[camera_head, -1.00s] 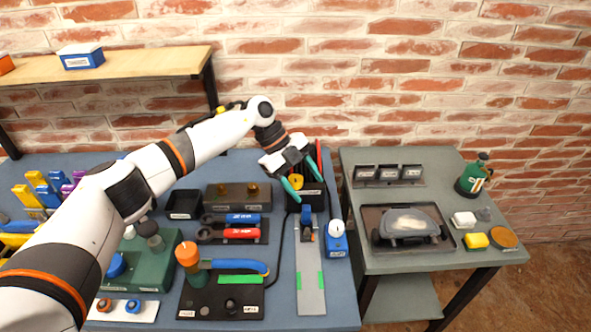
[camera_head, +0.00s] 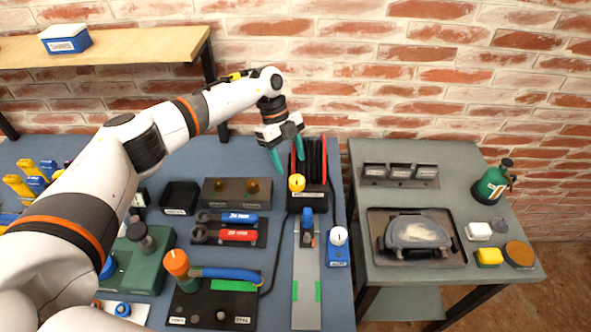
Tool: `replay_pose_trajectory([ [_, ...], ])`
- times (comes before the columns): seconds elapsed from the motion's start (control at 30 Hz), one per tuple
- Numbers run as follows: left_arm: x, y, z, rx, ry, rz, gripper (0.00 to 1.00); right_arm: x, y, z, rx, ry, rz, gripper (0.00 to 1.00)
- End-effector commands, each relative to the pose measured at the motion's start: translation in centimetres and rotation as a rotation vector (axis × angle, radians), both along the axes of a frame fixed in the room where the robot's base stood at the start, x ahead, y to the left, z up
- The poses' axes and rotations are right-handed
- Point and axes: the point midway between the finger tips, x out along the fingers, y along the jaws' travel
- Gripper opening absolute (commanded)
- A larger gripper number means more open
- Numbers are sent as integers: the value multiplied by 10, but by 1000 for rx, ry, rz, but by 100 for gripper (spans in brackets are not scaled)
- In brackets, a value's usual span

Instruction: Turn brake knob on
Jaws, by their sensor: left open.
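A yellow knob (camera_head: 297,183) sits on the front of a dark unit with black fins and red edges (camera_head: 313,165) at the back right of the blue-grey table. It is the likely brake knob, but its label is too small to read. My left gripper (camera_head: 288,160) has teal fingers, spread apart and empty, pointing down. In the picture it is just above and left of the yellow knob; I cannot tell whether it touches the unit. A white knob on a blue box (camera_head: 337,246) and an orange knob (camera_head: 177,264) are also in view. My right gripper is not in view.
A rail with green marks (camera_head: 307,285) lies in front of the unit. Blue and red handled tools (camera_head: 238,227), a brown box (camera_head: 237,192) and a black tray (camera_head: 179,198) are to its left. A side table (camera_head: 400,277) stands at right. A brick wall is behind.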

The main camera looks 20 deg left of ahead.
Motion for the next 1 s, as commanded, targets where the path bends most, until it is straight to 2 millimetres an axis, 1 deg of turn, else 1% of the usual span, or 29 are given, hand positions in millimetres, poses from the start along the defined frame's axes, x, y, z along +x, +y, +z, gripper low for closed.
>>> replay_pose_trajectory([
  [0.03,-3,-4,-7,0,4,-2,59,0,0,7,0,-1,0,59],
  [0.13,-6,-10,-24,0,3,-2,59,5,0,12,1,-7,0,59],
  [0.2,-8,-13,-34,0,2,-2,59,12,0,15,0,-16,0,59],
  [0.3,-9,-17,-44,-1,1,-1,59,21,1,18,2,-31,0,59],
  [0.47,-11,-19,-52,-1,0,0,59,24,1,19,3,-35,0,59],
  [0.7,-11,-19,-53,-1,-1,-1,59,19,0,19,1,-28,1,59],
  [0.77,-10,-19,-53,-1,-1,-1,51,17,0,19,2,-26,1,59],
  [0.9,-10,-19,-53,-1,-1,-1,28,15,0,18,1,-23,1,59],
  [1.0,-10,-19,-52,-1,-1,-1,15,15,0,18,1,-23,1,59],
])
